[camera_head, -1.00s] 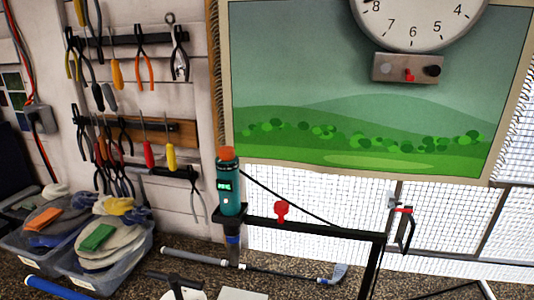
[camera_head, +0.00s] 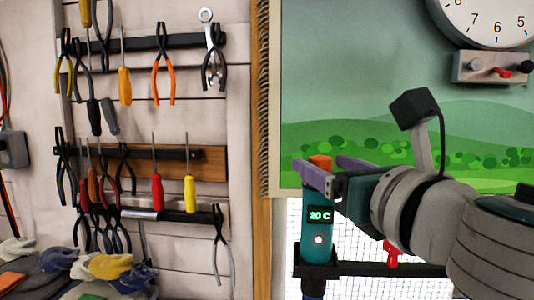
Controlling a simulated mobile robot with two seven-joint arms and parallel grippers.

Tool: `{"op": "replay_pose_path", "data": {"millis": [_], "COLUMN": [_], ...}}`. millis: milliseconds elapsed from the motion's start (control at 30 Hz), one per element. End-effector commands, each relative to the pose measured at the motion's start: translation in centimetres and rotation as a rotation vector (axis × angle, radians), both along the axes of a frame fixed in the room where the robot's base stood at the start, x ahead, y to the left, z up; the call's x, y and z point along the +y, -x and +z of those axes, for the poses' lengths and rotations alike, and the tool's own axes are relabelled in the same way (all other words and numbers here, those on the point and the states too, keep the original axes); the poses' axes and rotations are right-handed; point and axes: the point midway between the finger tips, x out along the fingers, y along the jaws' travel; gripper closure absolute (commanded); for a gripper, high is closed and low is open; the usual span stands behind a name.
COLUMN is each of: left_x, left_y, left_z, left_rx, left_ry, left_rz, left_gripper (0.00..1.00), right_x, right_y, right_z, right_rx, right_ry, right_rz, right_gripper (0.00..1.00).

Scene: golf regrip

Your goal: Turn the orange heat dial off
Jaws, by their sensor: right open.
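The orange heat dial (camera_head: 321,160) is the cap on top of an upright teal device (camera_head: 317,238). Its lit display reads 20 C, with a small round light below. My right gripper (camera_head: 318,164) comes in from the right at the dial's height. Its two fingers are apart and extend left, with the dial showing between them. The near finger hides the dial's lower part. I cannot tell whether either finger touches the dial. My left gripper is out of view.
The device stands in a black holder (camera_head: 316,269) on a dark bar with a red knob (camera_head: 391,252). Pliers and screwdrivers hang on the wall at left. A clock (camera_head: 490,20) is at upper right. Gloves (camera_head: 105,266) lie at lower left.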

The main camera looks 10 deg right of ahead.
Motion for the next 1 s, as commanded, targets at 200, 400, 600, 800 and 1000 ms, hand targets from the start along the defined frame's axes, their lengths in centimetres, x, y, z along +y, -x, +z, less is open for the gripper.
{"op": "replay_pose_path", "data": {"millis": [200, 400, 600, 800, 1000], "left_x": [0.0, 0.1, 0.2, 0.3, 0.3], "left_y": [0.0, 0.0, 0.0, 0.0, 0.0], "left_z": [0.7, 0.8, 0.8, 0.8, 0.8], "left_rx": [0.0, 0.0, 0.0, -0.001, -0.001], "left_ry": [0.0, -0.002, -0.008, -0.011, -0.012], "left_rz": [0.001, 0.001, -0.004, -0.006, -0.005], "left_gripper": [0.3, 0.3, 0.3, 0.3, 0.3], "right_x": [0.5, 0.6, 0.7, 0.7, 0.7], "right_y": [-3.2, -4.6, -4.9, -4.9, -4.9], "right_z": [0.1, 0.0, 0.0, 0.0, 0.0], "right_rx": [0.0, 0.0, 0.0, 0.001, 0.001], "right_ry": [-0.003, -0.002, -0.003, -0.003, -0.003], "right_rz": [-0.001, -0.001, 0.0, 0.0, 0.0], "right_gripper": [0.3, 0.3, 0.3, 0.37, 0.59]}}
